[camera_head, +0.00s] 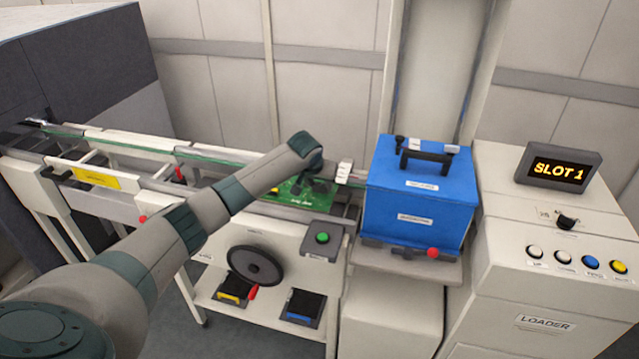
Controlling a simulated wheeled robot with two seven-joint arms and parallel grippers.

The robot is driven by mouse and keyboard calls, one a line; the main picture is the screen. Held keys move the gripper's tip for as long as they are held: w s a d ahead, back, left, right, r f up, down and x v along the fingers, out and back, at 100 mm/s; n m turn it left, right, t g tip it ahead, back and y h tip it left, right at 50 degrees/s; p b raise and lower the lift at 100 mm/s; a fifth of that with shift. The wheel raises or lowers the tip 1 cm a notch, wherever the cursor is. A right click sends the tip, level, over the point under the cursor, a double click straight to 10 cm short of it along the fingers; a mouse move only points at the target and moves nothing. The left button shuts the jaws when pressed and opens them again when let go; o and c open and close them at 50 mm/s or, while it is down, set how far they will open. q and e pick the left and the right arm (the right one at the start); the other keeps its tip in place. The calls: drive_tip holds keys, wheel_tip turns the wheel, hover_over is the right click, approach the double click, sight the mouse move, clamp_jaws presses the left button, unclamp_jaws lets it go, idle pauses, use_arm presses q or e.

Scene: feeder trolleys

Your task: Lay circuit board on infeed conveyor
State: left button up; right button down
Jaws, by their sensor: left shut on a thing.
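The green circuit board (292,194) is at the right end of the infeed conveyor (145,146), close to the blue box. My left gripper (314,183) is shut on the board from above; the wrist hides part of the board and the fingertips. I cannot tell whether the board touches the conveyor rails. My right gripper is not in view.
A blue magazine box (420,205) with a black handle stands right of the conveyor's end. A panel with a green button (322,238) and a handwheel (255,266) sit in front. The loader console (540,290) at right has a display (558,170) reading SLOT 1.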

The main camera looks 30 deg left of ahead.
use_arm(q)
drive_tip(key=shift+f, duration=0.55)
idle(0.4)
drive_tip(key=o, duration=1.4)
drive_tip(key=shift+o, duration=0.2)
drive_tip(key=shift+f, duration=0.1)
drive_tip(key=shift+s, duration=0.1)
drive_tip(key=b+v, duration=0.4)
drive_tip(key=v, duration=1.3)
drive_tip(key=shift+r, duration=0.25)
drive_tip(key=shift+d+f, duration=0.1)
drive_tip(key=shift+d, duration=0.05)
